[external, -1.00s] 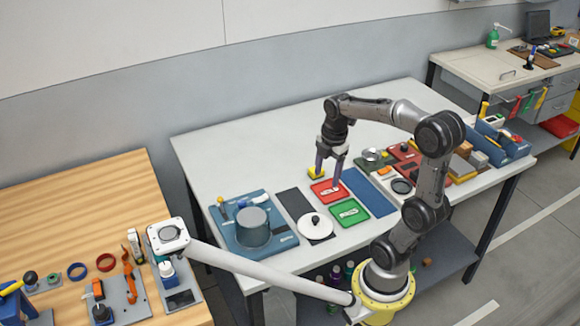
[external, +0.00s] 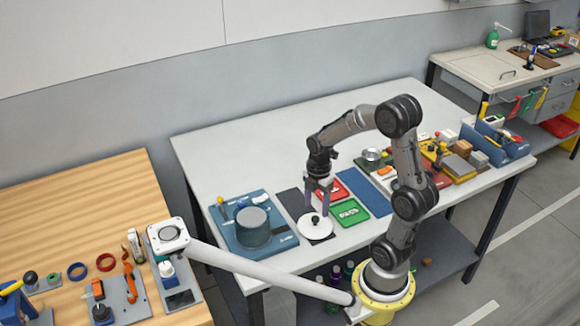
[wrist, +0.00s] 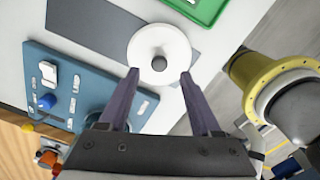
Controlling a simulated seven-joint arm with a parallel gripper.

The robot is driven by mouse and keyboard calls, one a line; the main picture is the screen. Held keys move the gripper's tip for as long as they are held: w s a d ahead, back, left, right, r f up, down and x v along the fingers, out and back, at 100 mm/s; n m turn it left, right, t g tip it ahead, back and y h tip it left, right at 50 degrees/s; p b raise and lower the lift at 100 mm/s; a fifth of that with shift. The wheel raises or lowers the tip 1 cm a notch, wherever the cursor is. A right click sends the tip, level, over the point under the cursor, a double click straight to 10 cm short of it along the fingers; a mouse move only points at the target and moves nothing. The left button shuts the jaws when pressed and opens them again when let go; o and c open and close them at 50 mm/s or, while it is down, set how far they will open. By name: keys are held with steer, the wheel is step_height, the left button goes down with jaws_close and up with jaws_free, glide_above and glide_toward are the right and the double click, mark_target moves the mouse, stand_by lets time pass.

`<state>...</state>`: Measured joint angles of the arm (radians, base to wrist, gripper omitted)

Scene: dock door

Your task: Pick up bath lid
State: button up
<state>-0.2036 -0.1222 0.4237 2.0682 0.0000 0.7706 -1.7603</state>
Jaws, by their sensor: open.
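The bath lid is a white round disc (external: 314,229) with a small dark knob, lying on a dark grey mat (external: 291,201) on the white table. In the wrist view the lid (wrist: 170,42) lies just ahead of the fingertips, with its knob roughly in line with the gap between them. My gripper (external: 317,212) is above the lid, pointing down, with its two fingers apart and nothing between them. In the wrist view my gripper (wrist: 159,73) is also open. The fingers hide part of the lid's far side in the external view.
A blue base with a grey round pot (external: 252,226) stands left of the lid. A green tray (external: 349,213) and a red tray (external: 335,188) lie to its right, then a blue mat (external: 368,192). The table's back left is clear.

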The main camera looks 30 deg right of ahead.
mark_target(316, 218)
step_height(316, 218, down, 4)
steer(key=shift+f, duration=0.25)
jaws_close()
stand_by(0.3)
